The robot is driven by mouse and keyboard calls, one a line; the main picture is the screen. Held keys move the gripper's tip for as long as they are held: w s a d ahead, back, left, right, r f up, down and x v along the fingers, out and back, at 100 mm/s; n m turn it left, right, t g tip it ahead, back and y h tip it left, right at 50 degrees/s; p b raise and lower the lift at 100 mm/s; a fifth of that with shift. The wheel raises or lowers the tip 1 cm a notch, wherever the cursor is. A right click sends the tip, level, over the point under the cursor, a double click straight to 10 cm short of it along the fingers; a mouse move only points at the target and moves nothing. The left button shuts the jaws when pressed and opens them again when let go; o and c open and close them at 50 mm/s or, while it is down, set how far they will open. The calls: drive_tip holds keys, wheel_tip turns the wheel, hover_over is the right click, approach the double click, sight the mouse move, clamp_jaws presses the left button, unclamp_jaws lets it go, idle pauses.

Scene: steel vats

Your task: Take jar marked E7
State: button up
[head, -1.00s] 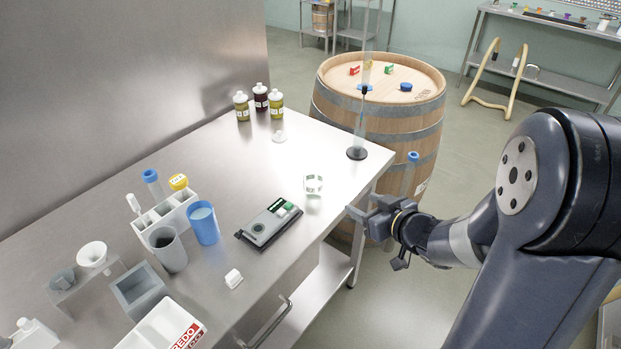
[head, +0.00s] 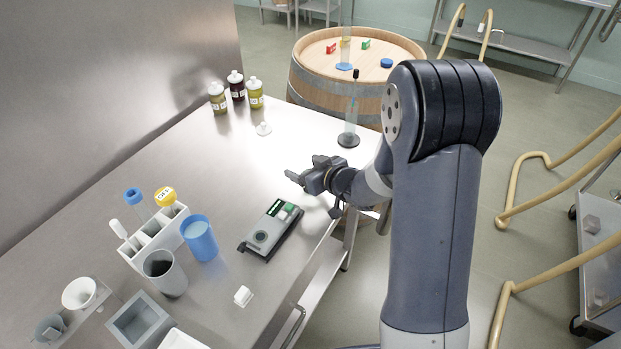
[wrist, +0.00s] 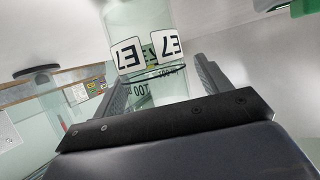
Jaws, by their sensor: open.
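The clear glass jar marked E7 (wrist: 133,22) shows in the wrist view, its white labels reading upside down. It stands at the mouth of my gripper (wrist: 160,78), with one finger to each side of its lower-pictured part. I cannot tell whether the fingers touch it. In the head view my gripper (head: 304,178) is low over the steel table near its right edge, and the jar is not clearly visible there, apparently hidden by the gripper. The jaws are open.
A grey device (head: 268,232) with a green button lies just in front of my gripper. A glass cylinder on a black base (head: 348,140) stands behind it. A blue cup (head: 200,239) and several bottles (head: 237,88) stand farther left. A barrel (head: 330,92) is beyond the table.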

drive_tip(key=shift+c, duration=0.5)
drive_tip(key=c, duration=1)
drive_tip(key=shift+r, duration=0.15)
